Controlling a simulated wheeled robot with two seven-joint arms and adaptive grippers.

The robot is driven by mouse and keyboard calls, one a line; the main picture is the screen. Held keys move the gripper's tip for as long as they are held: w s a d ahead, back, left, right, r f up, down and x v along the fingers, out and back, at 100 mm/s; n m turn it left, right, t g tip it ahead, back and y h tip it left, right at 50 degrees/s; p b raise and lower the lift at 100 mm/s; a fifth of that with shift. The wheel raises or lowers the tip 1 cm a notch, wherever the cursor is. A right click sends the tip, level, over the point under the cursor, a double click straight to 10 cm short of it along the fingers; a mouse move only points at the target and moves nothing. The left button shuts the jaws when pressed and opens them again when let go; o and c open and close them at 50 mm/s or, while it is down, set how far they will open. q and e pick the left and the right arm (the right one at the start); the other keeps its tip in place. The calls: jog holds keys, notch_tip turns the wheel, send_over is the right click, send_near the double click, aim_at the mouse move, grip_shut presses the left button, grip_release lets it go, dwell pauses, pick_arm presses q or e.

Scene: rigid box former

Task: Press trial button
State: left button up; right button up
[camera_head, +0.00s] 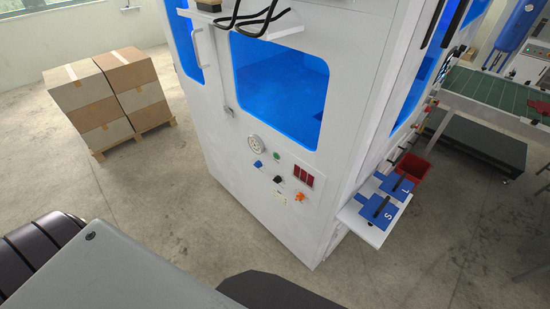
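A control panel is on the front of the white machine cabinet (240,170). It carries a green button (276,156), a blue control (258,163), a black control (277,179), an orange control (299,196), a round pale dial (255,144) and a dark red display (303,176). The labels are too small to read, so I cannot tell which one is the trial button. Neither of my grippers shows. Grey and dark parts along the bottom left seem to be my own body. Nothing is seen touching the panel.
A shelf (352,222) with blue blocks marked S and L juts from the cabinet's right side, near a red bin (413,167). A green-topped conveyor (487,88) stands at right. Stacked cartons (95,95) sit on a pallet at left. Floor before the cabinet is clear.

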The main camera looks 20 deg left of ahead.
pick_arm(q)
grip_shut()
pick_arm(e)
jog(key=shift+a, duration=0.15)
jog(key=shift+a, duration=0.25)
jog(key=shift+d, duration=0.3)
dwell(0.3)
